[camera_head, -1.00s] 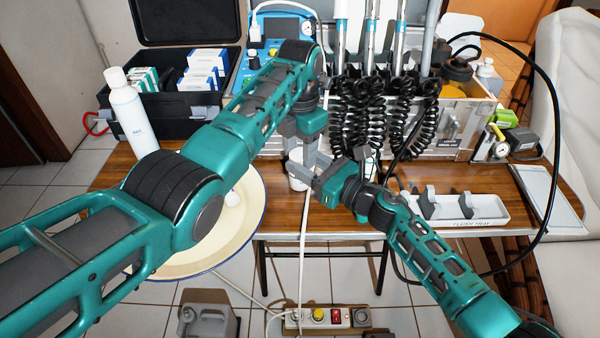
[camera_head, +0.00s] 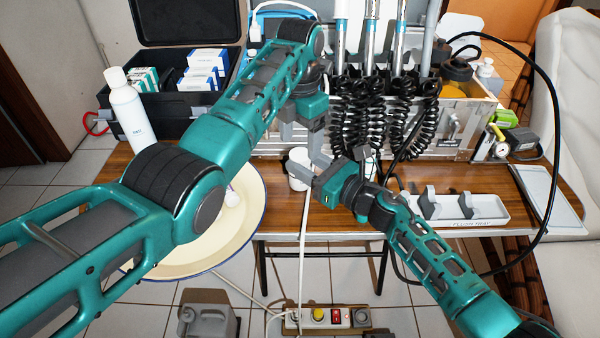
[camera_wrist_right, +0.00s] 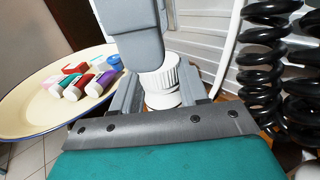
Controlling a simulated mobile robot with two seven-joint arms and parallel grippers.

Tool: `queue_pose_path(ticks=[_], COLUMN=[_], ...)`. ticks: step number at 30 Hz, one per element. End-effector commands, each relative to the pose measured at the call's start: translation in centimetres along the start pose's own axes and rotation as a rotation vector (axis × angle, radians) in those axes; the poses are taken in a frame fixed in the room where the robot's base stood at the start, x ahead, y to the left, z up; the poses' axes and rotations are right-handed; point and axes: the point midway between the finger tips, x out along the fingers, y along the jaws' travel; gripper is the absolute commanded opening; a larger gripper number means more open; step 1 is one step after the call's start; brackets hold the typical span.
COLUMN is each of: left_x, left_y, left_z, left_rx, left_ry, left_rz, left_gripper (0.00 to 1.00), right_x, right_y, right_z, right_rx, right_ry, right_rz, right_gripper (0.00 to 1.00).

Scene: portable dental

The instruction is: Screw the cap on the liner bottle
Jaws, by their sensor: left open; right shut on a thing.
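The white liner bottle (camera_wrist_right: 162,100) is between the fingers of my right gripper (camera_wrist_right: 158,97), which is shut on it, upright at the table's front edge. A white ribbed cap (camera_wrist_right: 160,76) sits at its top in the right wrist view; whether it is fully threaded I cannot tell. My left gripper (camera_head: 302,136) is open and points down just above the bottle in the head view. One grey left finger (camera_wrist_right: 138,50) hides part of the cap in the right wrist view. In the head view the bottle (camera_head: 298,182) is partly hidden by the right fingers.
Black coiled hoses (camera_head: 360,120) hang close behind the grippers. A white bottle (camera_head: 128,105), a black case (camera_head: 190,110) and a flush tray (camera_head: 470,213) stand around on the table.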

Motion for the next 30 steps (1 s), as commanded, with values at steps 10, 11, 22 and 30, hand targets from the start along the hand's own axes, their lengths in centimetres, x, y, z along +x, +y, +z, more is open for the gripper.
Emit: queue_pose_path(ticks=[10, 11, 22, 30], left_x=[-1.3, -1.3, -1.3, -1.8], left_y=[0.0, 0.0, 0.0, 0.0], left_z=[0.0, 0.0, 0.0, 0.0], left_rx=[0.001, 0.001, 0.000, 0.001], left_ry=[0.000, 0.000, 0.000, 0.000], left_rz=[-0.001, -0.001, -0.001, 0.000], left_gripper=[0.71, 0.71, 1.00, 1.00], right_x=[0.0, 0.0, 0.0, 0.0], right_y=[0.0, 0.0, 0.0, 0.0], right_z=[-0.1, -0.1, -0.2, -0.2], right_rx=[0.000, 0.000, 0.000, 0.000], right_ry=[0.003, 0.003, 0.003, 0.003], right_rz=[0.000, 0.000, 0.000, 0.000], right_gripper=[0.00, 0.00, 0.00, 0.00])
